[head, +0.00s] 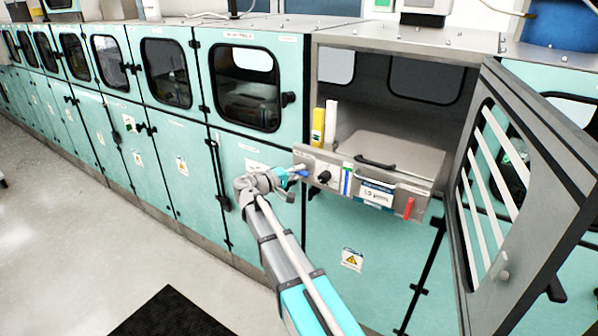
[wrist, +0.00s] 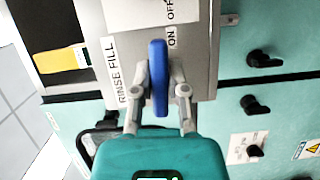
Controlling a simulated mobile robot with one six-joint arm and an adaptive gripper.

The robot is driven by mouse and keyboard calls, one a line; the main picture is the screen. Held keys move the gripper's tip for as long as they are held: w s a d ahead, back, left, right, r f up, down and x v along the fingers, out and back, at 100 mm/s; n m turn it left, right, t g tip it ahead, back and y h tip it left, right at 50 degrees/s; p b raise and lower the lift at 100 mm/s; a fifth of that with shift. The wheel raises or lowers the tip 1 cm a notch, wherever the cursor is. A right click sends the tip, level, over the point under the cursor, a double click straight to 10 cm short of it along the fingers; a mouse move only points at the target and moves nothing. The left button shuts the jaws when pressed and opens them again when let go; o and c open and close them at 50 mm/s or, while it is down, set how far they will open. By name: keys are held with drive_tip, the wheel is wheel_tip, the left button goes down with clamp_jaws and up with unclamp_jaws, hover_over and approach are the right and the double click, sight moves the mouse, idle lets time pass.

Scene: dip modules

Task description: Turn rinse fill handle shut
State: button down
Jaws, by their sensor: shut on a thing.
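The rinse fill handle (wrist: 158,78) is a slim blue lever on the grey front panel. In the wrist view its long side runs up and down the picture, beside a "RINSE FILL" label (wrist: 116,72). An "ON" label (wrist: 172,38) sits close to its upper right, and an "OFF" label (wrist: 180,8) is farther up. My gripper (wrist: 160,75) has one finger on each side of the lever and is shut on it. In the head view my gripper (head: 285,174) reaches the panel's left end, where a bit of the blue handle (head: 299,173) shows.
A black knob (head: 324,176) and a red handle (head: 409,208) are on the same panel. A framed glass door (head: 545,195) stands open at the right. Yellow (head: 318,127) and white (head: 331,122) upright items stand inside the bay, left of a lidded tank (head: 400,152).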

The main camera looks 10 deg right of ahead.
drive_tip(key=m+y+p, duration=0.1)
drive_tip(key=m+p, duration=0.1)
drive_tip(key=m, duration=0.1)
drive_tip(key=shift+r+m+y+p, duration=0.15)
drive_tip(key=shift+m+y+p, duration=0.25)
drive_tip(key=m+y+p, duration=0.2)
drive_tip(key=m, duration=0.1)
drive_tip(key=shift+s+t, duration=0.1)
drive_tip(key=shift+t, duration=0.3)
drive_tip(key=m+t+y+p, duration=0.1)
drive_tip(key=m, duration=0.2)
drive_tip(key=shift+m+y, duration=0.3)
drive_tip(key=shift+f+m+t+y+p, duration=0.25)
drive_tip(key=shift+m+t+y, duration=0.25)
drive_tip(key=shift+m+y, duration=0.5)
drive_tip(key=shift+m, duration=0.3)
drive_tip(key=c, duration=0.6)
unclamp_jaws()
drive_tip(key=shift+c, duration=0.2)
drive_tip(key=shift+r, duration=0.1)
drive_tip(key=shift+h, duration=0.4)
